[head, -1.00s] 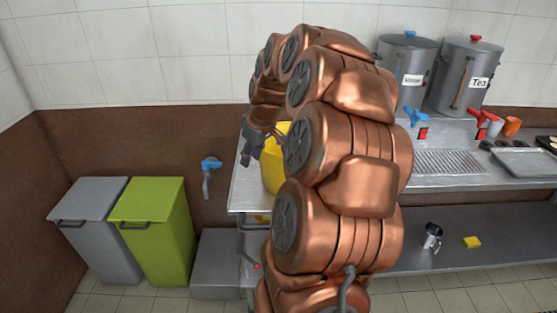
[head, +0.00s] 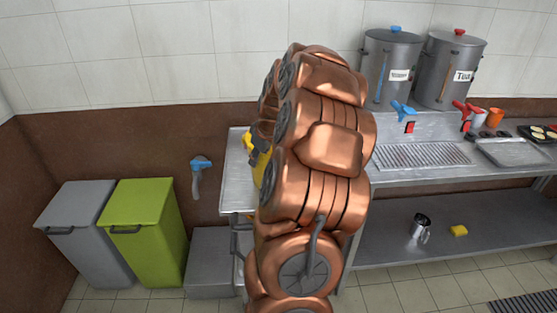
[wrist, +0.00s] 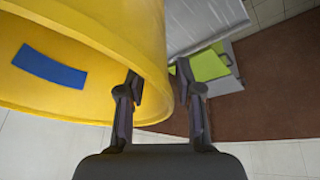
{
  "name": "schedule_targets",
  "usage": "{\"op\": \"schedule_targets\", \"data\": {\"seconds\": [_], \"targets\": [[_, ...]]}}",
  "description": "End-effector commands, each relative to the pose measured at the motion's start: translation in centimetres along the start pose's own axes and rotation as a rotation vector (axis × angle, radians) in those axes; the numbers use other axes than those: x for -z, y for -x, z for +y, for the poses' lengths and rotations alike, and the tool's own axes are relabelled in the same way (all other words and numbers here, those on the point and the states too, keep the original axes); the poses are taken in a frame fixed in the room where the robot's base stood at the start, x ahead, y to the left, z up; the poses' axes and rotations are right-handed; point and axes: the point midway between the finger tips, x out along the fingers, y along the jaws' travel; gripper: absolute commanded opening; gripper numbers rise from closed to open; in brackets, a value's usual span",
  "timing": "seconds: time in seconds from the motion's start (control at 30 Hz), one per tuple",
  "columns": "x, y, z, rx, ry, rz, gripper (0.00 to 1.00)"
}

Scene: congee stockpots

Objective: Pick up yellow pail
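The yellow pail (wrist: 100,30) fills the upper left of the wrist view, with a blue patch on it. In the head view my arm hides most of the pail (head: 261,170); only a strip shows at the left end of the counter. My gripper (wrist: 160,88) is open, its two fingers apart. The pail's edge lies between them: the left finger overlaps the yellow surface and the right finger is just beyond the edge. I cannot tell whether either finger touches it. In the head view my gripper (head: 252,143) is partly hidden at the pail.
The metal counter (head: 235,180) carries two grey urns (head: 391,70) (head: 450,70) to the right. A grey bin (head: 85,235) and a green bin (head: 147,235) stand at left. A lower shelf (head: 400,245) holds a metal cup (head: 420,225) and yellow sponge (head: 459,230).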

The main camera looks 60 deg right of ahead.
Motion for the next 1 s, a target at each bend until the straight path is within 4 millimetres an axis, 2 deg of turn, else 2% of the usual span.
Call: {"op": "schedule_targets", "data": {"seconds": [0.2, 0.43, 0.77, 1.0], "targets": [[0.1, -2.0, 0.0, 0.000, 0.000, 0.000, 0.35], [0.1, -2.2, 0.0, -0.001, 0.000, 0.001, 0.35], [0.0, -2.2, 0.0, 0.000, 0.000, 0.000, 0.00], [0.0, -2.2, -0.1, 0.000, 0.000, 0.000, 0.00]]}}
